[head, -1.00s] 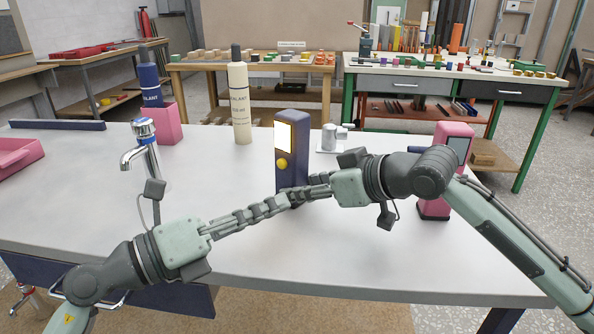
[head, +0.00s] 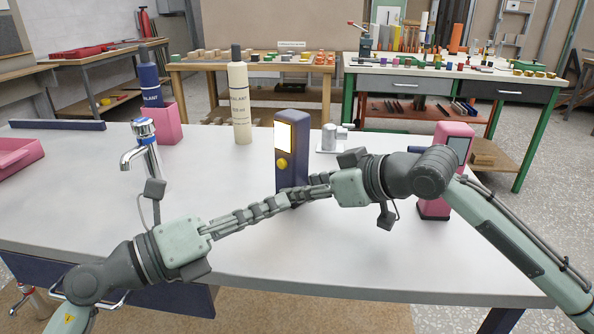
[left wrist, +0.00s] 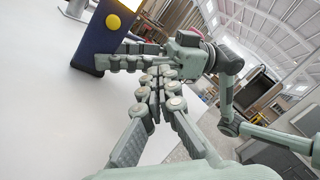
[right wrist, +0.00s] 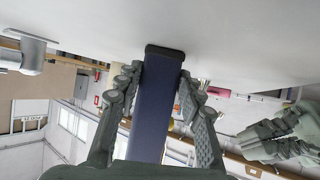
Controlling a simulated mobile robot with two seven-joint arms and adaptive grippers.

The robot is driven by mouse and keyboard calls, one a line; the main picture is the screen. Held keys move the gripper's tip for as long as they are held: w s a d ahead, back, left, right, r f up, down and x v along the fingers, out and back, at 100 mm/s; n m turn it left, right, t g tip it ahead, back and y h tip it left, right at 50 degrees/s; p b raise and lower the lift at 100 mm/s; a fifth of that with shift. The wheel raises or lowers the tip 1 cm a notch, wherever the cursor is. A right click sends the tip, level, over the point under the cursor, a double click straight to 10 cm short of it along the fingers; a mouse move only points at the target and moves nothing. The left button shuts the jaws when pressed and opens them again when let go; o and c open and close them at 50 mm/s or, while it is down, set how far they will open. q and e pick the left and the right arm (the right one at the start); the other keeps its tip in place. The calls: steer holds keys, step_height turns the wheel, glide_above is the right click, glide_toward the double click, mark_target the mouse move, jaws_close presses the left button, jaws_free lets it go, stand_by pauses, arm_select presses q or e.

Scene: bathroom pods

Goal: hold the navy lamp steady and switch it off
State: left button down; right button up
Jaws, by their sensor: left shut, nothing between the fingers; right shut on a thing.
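The navy lamp (head: 292,150) stands upright on the pale table, with a lit cream panel (head: 283,137) and a yellow button (head: 282,163) below it on its front. My right gripper (head: 308,193) is shut around the lamp's lower part from the right; the right wrist view shows the lamp (right wrist: 154,115) between its fingers. My left gripper (head: 290,198) is shut and empty, its tips low in front of the lamp and below the button. In the left wrist view its closed fingers (left wrist: 155,80) are close to the right gripper and the lamp (left wrist: 105,35).
A chrome tap (head: 143,150) stands at the left, with a pink block (head: 167,125) and a cream sealant bottle (head: 240,105) behind. A pink device (head: 452,140) stands right, beyond my right arm. The table's front middle (head: 300,255) is clear.

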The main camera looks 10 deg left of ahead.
mark_target(282, 164)
stand_by(0.4)
arm_select(q)
step_height(282, 164, up, 10)
steer(key=a+n+t+y, duration=0.1)
steer(key=n+t+y, duration=0.4)
steer(key=n+t, duration=0.7)
steer(key=a+f+n+g+y, duration=0.1)
steer(key=a+f+n+y, duration=0.1)
steer(key=f+n+y, duration=0.1)
steer(key=a+f+n+g+y, duration=0.1)
steer(key=f+n+y, duration=0.2)
steer(key=n+y, duration=0.3)
steer(key=s+a+f+n+g+y, duration=0.1)
steer(key=a+f+n+y, duration=0.1)
steer(key=n+y, duration=0.2)
steer(key=shift+s+a+f+n+g, duration=0.1)
steer(key=shift+a+f+n+g, duration=0.3)
steer(key=shift+n, duration=0.6)
steer(key=shift+d, duration=0.1)
steer(key=shift+w+d, duration=0.8)
steer(key=shift+w, duration=0.45)
steer(key=shift+w+d, duration=0.75)
steer(key=shift+w, duration=0.45)
steer(key=shift+w+d, duration=0.8)
steer(key=shift+w, duration=0.45)
steer(key=shift+w+d, duration=0.1)
steer(key=shift+w+d+f, duration=0.1)
steer(key=shift+w+d, duration=0.05)
steer(key=shift+w, duration=0.1)
